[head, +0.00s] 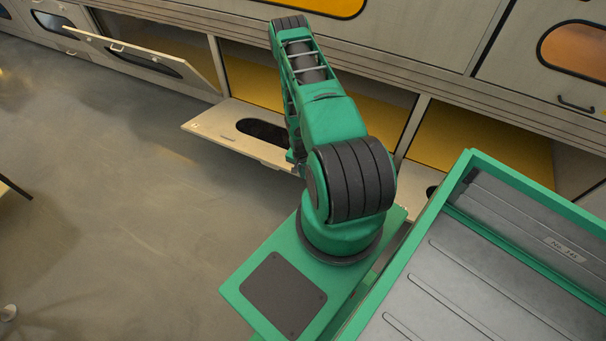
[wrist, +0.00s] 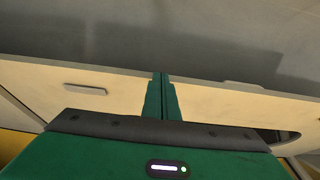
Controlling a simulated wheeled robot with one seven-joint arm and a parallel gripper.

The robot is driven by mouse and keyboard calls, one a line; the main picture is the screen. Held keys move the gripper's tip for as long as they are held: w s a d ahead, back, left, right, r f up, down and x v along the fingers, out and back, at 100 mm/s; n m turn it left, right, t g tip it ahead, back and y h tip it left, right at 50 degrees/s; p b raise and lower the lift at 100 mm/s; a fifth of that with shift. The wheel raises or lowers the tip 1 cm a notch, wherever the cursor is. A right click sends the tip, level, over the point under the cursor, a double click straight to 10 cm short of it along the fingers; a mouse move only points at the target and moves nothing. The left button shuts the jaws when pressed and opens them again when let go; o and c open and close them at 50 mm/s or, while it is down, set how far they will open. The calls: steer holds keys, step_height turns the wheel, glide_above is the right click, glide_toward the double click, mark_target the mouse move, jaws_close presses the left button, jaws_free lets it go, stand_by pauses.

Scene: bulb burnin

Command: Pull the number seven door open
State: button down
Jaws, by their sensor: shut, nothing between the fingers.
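No door number is legible, so I cannot tell which door is number seven. In the head view a pale door (head: 237,134) with a dark oval window hangs folded down, nearly flat, left of my arm. Another door (head: 150,60) further left is tilted partly open. My gripper is hidden behind my arm in the head view. In the wrist view my gripper (wrist: 161,77) is shut and empty, its green fingers together over a pale panel (wrist: 125,95). A small bar handle (wrist: 85,89) lies left of the fingers, apart from them. Part of a dark window shows at right.
Open compartments with yellow interiors (head: 480,140) line the cabinet. An upper right door (head: 545,60) with an amber window and dark handle is closed. A green-rimmed grey tray (head: 460,290) fills the lower right.

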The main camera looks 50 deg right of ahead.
steer(key=r, duration=0.1)
steer(key=d+r, duration=0.1)
steer(key=r, duration=0.1)
steer(key=shift+w+r, duration=0.2)
steer(key=shift+r, duration=0.05)
steer(key=s+a+r, duration=0.1)
steer(key=a+r, duration=0.3)
steer(key=r, duration=0.5)
steer(key=shift+s+a, duration=0.15)
steer(key=shift+a, duration=0.15)
step_height(320, 180, up, 32)
steer(key=w+a+r+n, duration=0.1)
steer(key=a+n, duration=0.1)
steer(key=n, duration=0.2)
steer(key=s+a+r+n, duration=0.1)
steer(key=s+a+r, duration=0.25)
steer(key=r, duration=0.35)
steer(key=s+a+r+n, duration=0.1)
steer(key=s+a+r, duration=0.25)
steer(key=r, duration=0.35)
steer(key=s+a+r+n, duration=0.1)
steer(key=s+a+r, duration=0.2)
steer(key=s, duration=0.3)
steer(key=s+a+r+n+y, duration=0.1)
steer(key=s+a+r, duration=0.3)
steer(key=s, duration=0.3)
steer(key=shift+a+r+n+y, duration=0.15)
steer(key=shift+r+n+y, duration=0.05)
steer(key=shift+n+y, duration=0.1)
